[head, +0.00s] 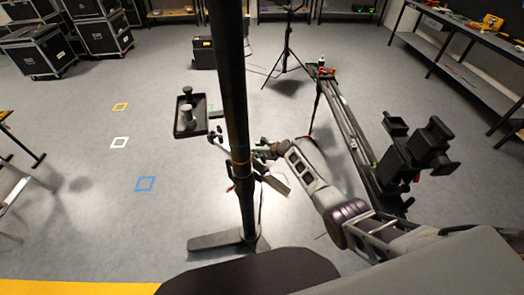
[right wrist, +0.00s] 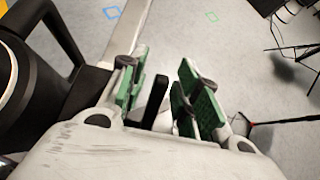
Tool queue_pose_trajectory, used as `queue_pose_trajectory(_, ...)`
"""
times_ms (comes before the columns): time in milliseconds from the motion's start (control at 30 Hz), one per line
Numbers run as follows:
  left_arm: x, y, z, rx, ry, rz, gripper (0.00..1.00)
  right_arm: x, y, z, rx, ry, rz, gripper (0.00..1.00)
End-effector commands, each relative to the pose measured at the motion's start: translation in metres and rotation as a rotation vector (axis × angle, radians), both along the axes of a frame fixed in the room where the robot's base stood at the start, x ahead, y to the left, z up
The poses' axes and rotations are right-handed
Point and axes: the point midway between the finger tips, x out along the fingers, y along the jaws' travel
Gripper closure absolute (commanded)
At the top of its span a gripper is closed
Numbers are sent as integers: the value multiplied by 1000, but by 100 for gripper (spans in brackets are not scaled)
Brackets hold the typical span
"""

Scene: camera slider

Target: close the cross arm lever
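A black upright stand (head: 240,110) crosses the middle of the head view, with small clamp and lever parts (head: 232,188) around mid-height. My right gripper (head: 268,150) is at these parts, just right of the pole; the pole and small size hide details. In the right wrist view its green-padded fingers (right wrist: 163,90) are apart. A short black bar, seemingly the cross arm lever (right wrist: 156,98), stands between them. It shows gaps to the pads, nearer the left one. I cannot tell whether it is fully closed. My left gripper is not in view.
A small black tray (head: 187,128) with upright knobs is left of the pole. A slider rail (head: 345,120) with a black mount (head: 425,150) lies right, close to my right arm. A tripod (head: 287,50) stands behind.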

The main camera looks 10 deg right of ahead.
Motion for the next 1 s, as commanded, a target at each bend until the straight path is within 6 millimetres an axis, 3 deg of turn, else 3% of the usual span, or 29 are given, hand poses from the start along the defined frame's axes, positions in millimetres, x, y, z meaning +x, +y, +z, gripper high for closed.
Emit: queue_pose_trajectory(1000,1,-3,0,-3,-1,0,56,-27,-19,21,1,2,0,66)
